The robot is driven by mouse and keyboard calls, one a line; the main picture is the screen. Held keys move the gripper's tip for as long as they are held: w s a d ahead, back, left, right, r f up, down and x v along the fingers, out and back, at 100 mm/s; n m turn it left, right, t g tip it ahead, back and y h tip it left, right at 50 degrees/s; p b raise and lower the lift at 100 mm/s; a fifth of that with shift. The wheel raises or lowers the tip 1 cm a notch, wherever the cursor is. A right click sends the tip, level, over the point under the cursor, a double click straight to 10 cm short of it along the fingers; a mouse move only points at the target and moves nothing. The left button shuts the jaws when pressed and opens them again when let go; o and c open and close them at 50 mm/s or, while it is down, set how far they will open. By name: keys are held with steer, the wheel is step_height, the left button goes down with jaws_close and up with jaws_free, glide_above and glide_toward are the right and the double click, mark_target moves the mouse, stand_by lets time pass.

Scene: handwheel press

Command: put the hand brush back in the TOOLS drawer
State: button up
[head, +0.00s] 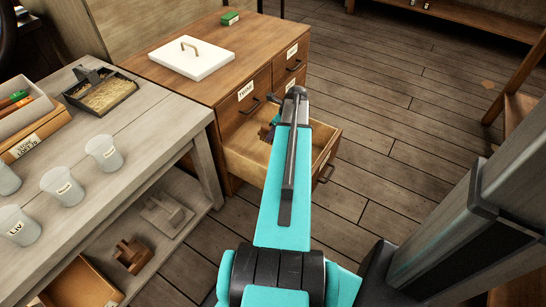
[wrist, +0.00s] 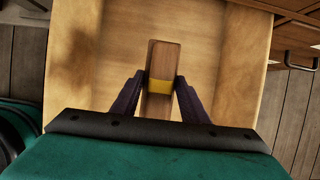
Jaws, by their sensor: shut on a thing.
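The hand brush (wrist: 162,60) shows in the wrist view as a wooden handle with a yellow band. My gripper (wrist: 159,82) is shut on it, with one dark finger on each side near the band. The brush is over the pale floor of an open drawer (wrist: 100,50), within its side walls. I cannot tell whether it touches the floor. In the head view the open drawer (head: 243,140) juts from the brown cabinet, and my gripper (head: 266,131) is low inside it. My arm hides part of the drawer and most of the brush. The drawer's own label is not readable.
A grey workbench (head: 150,120) with several cups and a dustpan-like tray (head: 101,92) stands left. The wooden floor (head: 370,110) to the right is clear.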

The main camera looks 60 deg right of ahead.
steer(key=shift+f+b, duration=0.75)
steer(key=shift+f, duration=1.7)
steer(key=shift+f+b, duration=0.85)
steer(key=shift+f, duration=1.65)
steer(key=shift+f, duration=0.1)
steer(key=o, duration=1)
steer(key=shift+o, duration=0.2)
steer(key=p+v, duration=0.4)
steer(key=v, duration=0.8)
